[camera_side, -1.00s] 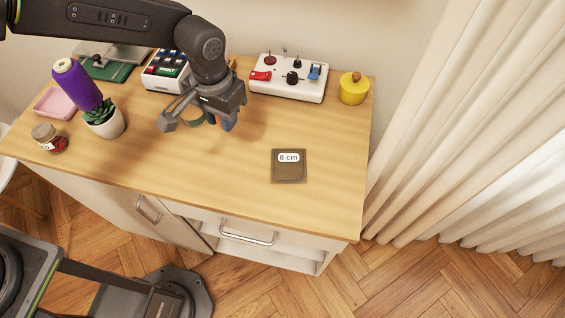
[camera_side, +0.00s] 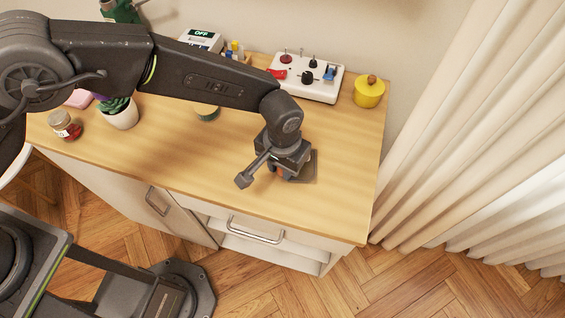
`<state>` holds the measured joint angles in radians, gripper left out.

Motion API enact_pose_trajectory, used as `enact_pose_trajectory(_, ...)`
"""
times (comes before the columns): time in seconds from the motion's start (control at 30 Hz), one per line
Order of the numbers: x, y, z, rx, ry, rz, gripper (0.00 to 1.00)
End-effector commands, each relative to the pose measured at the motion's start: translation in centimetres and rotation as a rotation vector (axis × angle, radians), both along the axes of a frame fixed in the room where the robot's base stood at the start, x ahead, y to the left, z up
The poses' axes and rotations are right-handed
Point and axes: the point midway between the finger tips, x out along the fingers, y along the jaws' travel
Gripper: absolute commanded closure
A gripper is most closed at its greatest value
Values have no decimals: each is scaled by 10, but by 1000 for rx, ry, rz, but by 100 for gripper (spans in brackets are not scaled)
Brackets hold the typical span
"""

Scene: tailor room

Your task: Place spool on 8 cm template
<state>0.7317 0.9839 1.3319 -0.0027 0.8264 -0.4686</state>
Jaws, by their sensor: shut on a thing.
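My gripper (camera_side: 279,172) is at the 8 cm template, its jaws pointing down. It is shut on the spool (camera_side: 281,173), of which only a small orange-red patch shows between and below the jaws. The brown square 8 cm template (camera_side: 311,168) lies flat on the wooden worktop, mostly covered by my gripper, and its label is hidden. The spool is over or at the template's left part. I cannot tell whether it touches the template.
A white control box (camera_side: 318,90) with knobs and a yellow pot (camera_side: 369,92) stand at the back right. A plant pot (camera_side: 121,117) and a jar (camera_side: 65,126) stand at the left. The worktop's front right is clear.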

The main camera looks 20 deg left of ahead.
Motion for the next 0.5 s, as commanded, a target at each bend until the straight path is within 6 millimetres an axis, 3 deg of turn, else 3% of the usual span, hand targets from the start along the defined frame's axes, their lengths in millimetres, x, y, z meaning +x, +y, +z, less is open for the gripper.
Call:
enact_pose_trajectory(0.37, 1, 0, -5, -1, -2, 0, 97)
enact_pose_trajectory(0.4, 1, 0, -5, -2, -3, 0, 73)
enact_pose_trajectory(0.5, 1, 0, -5, -1, -2, 0, 63)
